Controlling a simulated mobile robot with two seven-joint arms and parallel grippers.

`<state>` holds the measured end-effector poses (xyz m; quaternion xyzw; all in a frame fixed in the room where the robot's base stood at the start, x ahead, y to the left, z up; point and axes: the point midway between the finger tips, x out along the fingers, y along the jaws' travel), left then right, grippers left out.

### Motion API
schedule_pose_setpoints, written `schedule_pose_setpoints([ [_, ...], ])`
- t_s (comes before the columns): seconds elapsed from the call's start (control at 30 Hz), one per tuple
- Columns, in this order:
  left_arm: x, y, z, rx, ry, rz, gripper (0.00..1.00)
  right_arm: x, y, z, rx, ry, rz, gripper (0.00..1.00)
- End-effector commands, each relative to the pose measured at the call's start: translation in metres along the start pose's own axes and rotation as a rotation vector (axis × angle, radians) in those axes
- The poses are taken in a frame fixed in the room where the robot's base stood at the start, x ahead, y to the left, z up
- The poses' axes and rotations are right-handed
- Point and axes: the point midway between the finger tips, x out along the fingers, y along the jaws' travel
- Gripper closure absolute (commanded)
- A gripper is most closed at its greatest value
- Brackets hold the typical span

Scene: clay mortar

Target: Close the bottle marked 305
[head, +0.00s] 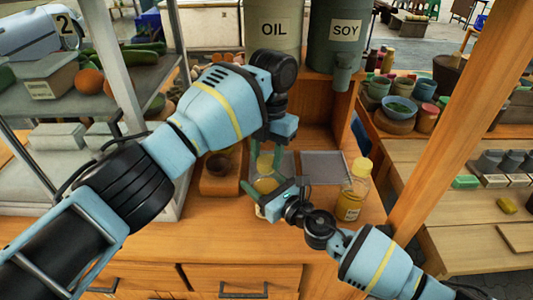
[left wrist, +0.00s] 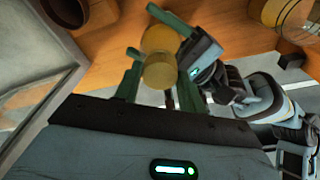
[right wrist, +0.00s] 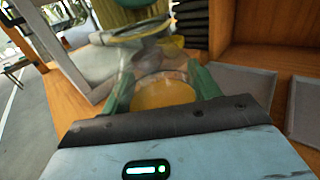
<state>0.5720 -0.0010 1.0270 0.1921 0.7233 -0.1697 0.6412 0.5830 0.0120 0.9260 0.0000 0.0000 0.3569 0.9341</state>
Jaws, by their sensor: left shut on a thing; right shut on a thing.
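A clear bottle with yellow contents (head: 265,187) stands upright over the counter, held by my right gripper (head: 262,196). The right wrist view shows the bottle's yellow contents (right wrist: 163,93) between the two green fingers. My left gripper (head: 268,155) points down above the bottle and is shut on a yellow cap (left wrist: 160,75). The cap is at the bottle's top; whether it is seated on the neck I cannot tell. The number on the bottle's label is not readable. A second bottle (head: 352,195) with a yellow cap stands on the counter to the right.
Grey trays (head: 323,167) lie behind the bottles. A brown bowl (head: 219,165) sits on a wooden block at left. The OIL container (head: 273,30) and SOY container (head: 337,35) stand at the back. A metal shelf post (head: 110,65) is close to my left arm.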

Motion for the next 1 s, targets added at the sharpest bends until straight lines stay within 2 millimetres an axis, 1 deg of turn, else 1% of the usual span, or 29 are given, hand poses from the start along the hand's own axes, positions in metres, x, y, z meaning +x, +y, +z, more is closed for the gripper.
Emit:
schedule_pose_setpoints([
  [0.03,-0.001,-0.001,0.0,0.001,-0.001,-0.001,0.57,0.0,0.0,-0.001,0.0,0.002,0.0,1.0],
  [0.17,-0.001,-0.001,0.0,0.0,-0.001,-0.001,0.4,0.0,0.0,-0.001,0.001,0.002,0.0,1.0],
  [0.2,-0.001,-0.001,0.0,0.0,-0.001,-0.001,0.38,0.0,0.0,-0.001,0.001,0.002,0.0,1.0],
  [0.43,0.0,0.0,0.0,-0.001,0.0,-0.001,0.38,0.0,0.0,-0.001,0.001,0.002,0.0,1.0],
  [0.57,-0.005,0.0,0.0,-0.002,-0.001,-0.001,0.38,0.0,0.0,-0.001,0.001,0.002,0.0,1.0],
  [0.87,-0.039,0.0,-0.004,-0.003,-0.001,0.0,0.38,0.0,0.0,-0.001,0.001,0.002,0.0,1.0],
  [1.0,-0.045,0.0,-0.005,-0.002,0.0,-0.002,0.38,0.0,0.0,-0.001,0.001,0.002,0.0,1.0],
])
